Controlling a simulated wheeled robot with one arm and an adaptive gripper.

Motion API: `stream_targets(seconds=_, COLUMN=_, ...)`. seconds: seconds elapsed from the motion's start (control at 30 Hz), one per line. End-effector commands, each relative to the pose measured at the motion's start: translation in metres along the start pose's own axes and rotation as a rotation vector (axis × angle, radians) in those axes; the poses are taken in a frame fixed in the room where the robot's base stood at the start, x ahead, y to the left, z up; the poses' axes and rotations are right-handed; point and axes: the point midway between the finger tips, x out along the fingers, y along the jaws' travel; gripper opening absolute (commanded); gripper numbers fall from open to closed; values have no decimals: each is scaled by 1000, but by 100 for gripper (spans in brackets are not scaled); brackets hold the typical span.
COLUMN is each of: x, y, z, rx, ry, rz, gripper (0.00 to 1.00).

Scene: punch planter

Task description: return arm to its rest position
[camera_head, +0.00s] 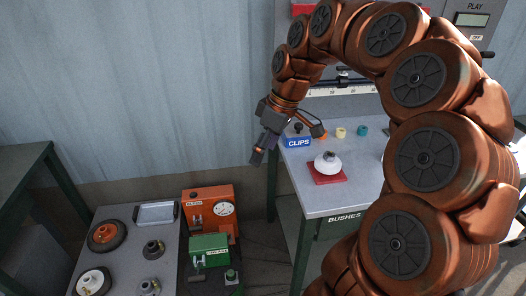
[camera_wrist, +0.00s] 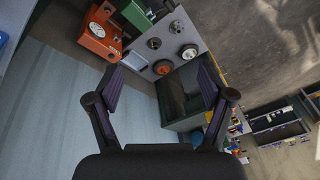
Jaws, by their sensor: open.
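My orange arm arches across the right of the head view, with its wrist folded down. My gripper (camera_head: 287,143) hangs near the left end of the bench (camera_head: 335,199), beside the blue clips bin (camera_head: 297,142). In the wrist view my gripper (camera_wrist: 160,72) shows both fingers spread wide, with nothing between them. The head view does not make clear whether the near finger is in front of the bin or touching it.
A red machine with a dial (camera_head: 212,212) and a green machine (camera_head: 209,249) stand lower left, beside a grey table (camera_head: 127,245) with wheels. A white round part (camera_head: 327,164) sits on a red pad (camera_head: 327,178). A corrugated wall (camera_head: 140,80) is behind.

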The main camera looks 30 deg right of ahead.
Motion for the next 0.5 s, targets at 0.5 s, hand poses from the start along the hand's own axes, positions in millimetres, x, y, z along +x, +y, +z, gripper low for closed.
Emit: stream_targets(seconds=0.5, x=8, y=-40, z=4, rx=32, ry=-48, rz=-5, gripper=81)
